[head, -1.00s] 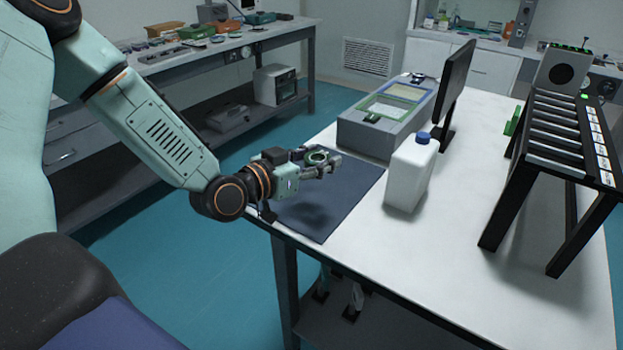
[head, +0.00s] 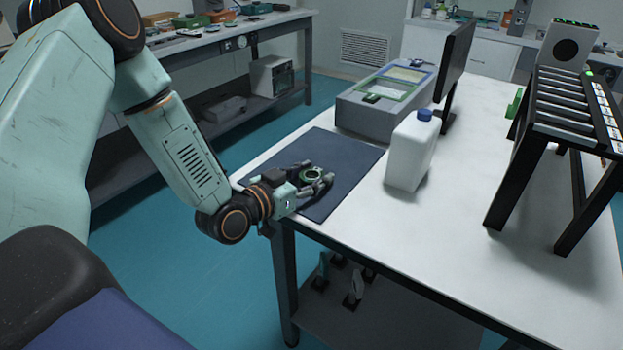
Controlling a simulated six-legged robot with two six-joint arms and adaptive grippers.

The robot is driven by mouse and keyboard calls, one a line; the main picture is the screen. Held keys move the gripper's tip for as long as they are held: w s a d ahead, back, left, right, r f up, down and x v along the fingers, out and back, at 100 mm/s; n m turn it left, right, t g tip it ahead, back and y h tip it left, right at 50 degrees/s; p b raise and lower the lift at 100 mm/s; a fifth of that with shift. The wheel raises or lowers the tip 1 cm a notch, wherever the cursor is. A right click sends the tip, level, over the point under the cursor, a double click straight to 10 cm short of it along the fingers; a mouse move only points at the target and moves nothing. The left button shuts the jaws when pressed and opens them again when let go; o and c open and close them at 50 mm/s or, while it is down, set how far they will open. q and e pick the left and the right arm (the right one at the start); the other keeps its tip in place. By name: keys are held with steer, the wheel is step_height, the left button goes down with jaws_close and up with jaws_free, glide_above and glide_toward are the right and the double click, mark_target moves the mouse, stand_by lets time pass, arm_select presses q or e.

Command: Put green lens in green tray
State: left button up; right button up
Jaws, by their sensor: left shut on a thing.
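My left gripper (head: 318,183) is low over the dark mat (head: 342,160) at the near left corner of the white table. It is shut on the green lens (head: 312,174), a dark ring with a green rim. The gap between the lens and the mat is hard to judge. The green tray (head: 393,92) is the green-framed area on top of a grey box, beyond the mat and to the right of the gripper. A small black object shows at its left side. My right gripper is not in view.
A white bottle with a blue cap (head: 411,150) stands right of the mat. A dark monitor (head: 455,62) stands behind it, beside the grey box (head: 365,122). A black rack (head: 560,115) stands at the right. The white table (head: 430,225) is clear in front.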

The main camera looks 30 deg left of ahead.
arm_select(q)
steer(key=shift+w+d, duration=0.1)
steer(key=shift+w, duration=0.15)
steer(key=shift+s+f, duration=0.15)
steer(key=shift+s, duration=0.05)
steer(key=o, duration=1.3)
steer(key=shift+w+f, duration=0.1)
steer(key=shift+w, duration=0.05)
steer(key=shift+c, duration=0.2)
